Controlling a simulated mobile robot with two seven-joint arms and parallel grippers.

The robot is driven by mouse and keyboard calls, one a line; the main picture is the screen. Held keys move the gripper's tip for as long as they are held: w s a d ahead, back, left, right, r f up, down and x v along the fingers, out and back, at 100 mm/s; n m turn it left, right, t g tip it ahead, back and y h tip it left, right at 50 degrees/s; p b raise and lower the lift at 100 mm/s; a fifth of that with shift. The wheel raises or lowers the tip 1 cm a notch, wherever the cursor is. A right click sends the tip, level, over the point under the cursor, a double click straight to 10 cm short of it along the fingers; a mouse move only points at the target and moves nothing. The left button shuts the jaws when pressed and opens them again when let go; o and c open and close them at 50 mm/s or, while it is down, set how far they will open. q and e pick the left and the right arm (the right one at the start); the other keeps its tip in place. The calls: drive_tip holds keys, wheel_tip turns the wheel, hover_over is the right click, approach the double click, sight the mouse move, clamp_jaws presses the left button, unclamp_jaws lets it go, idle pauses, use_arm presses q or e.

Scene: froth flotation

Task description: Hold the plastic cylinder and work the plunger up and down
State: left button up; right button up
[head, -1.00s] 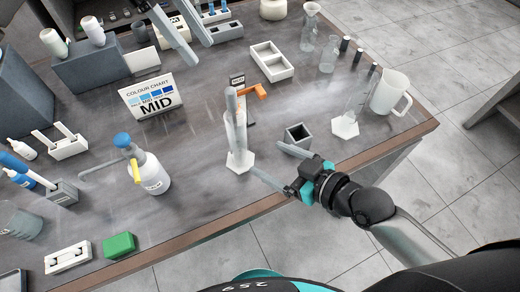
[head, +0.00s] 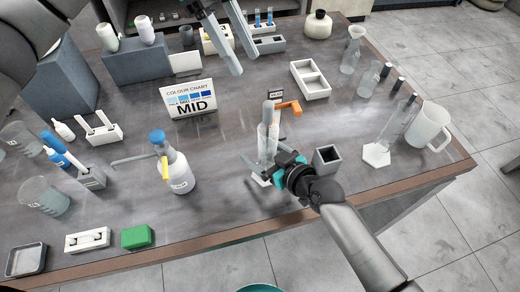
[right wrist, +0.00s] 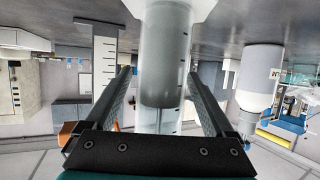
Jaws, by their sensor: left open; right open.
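The clear plastic cylinder (head: 263,145) stands upright on its white base on the table, with a grey plunger (head: 268,110) rising from its top. An orange piece (head: 290,107) shows beside the plunger's upper part. My right gripper (head: 262,172) is low at the cylinder, open, its fingers on either side of it. In the right wrist view the cylinder (right wrist: 178,50) stands between the two spread fingers, with gaps beside it; the grey plunger shows inside. My left gripper (head: 244,63) is open and empty, above the back of the table, away from the cylinder.
A small grey square cup (head: 327,158) stands just right of my right gripper. A measuring cylinder (head: 395,125) and a white jug (head: 428,127) are further right. A wash bottle (head: 175,170) and a colour chart (head: 188,99) stand left.

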sight(268, 115)
drive_tip(key=shift+w+a+f, duration=0.1)
drive_tip(key=shift+w+a, duration=0.1)
drive_tip(key=shift+a, duration=0.05)
clamp_jaws()
use_arm(q)
drive_tip(key=shift+o, duration=0.9)
drive_tip(key=shift+s+d, duration=0.1)
drive_tip(key=d+m+y, duration=0.1)
drive_tip(key=m, duration=0.1)
drive_tip(key=s+d+m+t+y, duration=0.1)
drive_tip(key=m, duration=0.1)
drive_tip(key=s+d+m+y, duration=0.1)
drive_tip(key=d+m, duration=0.1)
drive_tip(key=shift+f+m+y, duration=0.1)
drive_tip(key=shift+m+y, duration=0.2)
drive_tip(key=shift+y, duration=0.1)
use_arm(e)
drive_tip(key=shift+d, duration=0.1)
use_arm(q)
drive_tip(key=shift+s+d+m+t+y, duration=0.2)
drive_tip(key=shift+d+m+t+y, duration=0.4)
drive_tip(key=shift+m, duration=0.5)
drive_tip(key=shift+f, duration=0.4)
drive_tip(key=f, duration=1.1)
drive_tip(key=shift+a+f, duration=0.1)
drive_tip(key=shift+a, duration=0.15)
